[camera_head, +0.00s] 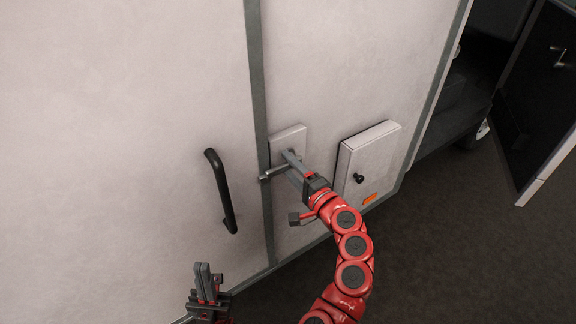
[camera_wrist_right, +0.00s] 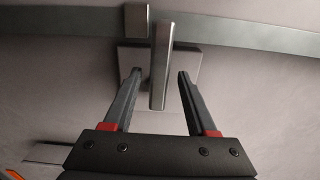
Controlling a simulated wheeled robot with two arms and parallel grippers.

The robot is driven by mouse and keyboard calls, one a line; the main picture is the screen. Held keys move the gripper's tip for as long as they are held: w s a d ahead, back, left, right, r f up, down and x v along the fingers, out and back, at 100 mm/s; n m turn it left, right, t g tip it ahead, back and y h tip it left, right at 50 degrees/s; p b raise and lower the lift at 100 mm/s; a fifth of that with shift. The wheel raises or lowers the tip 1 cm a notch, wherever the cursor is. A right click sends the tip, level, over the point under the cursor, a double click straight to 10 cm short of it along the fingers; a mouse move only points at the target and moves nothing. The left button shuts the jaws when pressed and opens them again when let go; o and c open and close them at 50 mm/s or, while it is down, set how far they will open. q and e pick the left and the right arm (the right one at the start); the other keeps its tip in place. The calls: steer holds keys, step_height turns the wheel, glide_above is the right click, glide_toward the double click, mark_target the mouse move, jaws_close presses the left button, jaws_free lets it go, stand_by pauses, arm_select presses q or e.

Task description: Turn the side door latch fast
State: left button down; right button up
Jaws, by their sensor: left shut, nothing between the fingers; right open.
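The side door latch is a grey metal lever (camera_wrist_right: 161,70) on a pale square plate (camera_head: 290,136), mounted beside the dark vertical seam of the white wall. In the head view the lever (camera_head: 273,173) lies roughly level, with its end reaching the seam. My right gripper (camera_head: 292,160) is at the latch with its fingers open. In the right wrist view, its two fingers (camera_wrist_right: 159,74) stand on either side of the lever; contact is not visible. My left gripper (camera_head: 203,270) is shut and empty, low in front of the wall.
A black grab handle (camera_head: 221,190) is left of the seam. A white box with a black knob (camera_head: 359,178) projects from the wall to the right of the latch. A dark open door panel (camera_head: 535,100) stands at far right. Dark ground (camera_head: 460,260) lies below.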

steer(key=p+v, duration=0.2)
steer(key=v, duration=1.4)
steer(key=shift+s, duration=0.2)
steer(key=shift+d, duration=0.15)
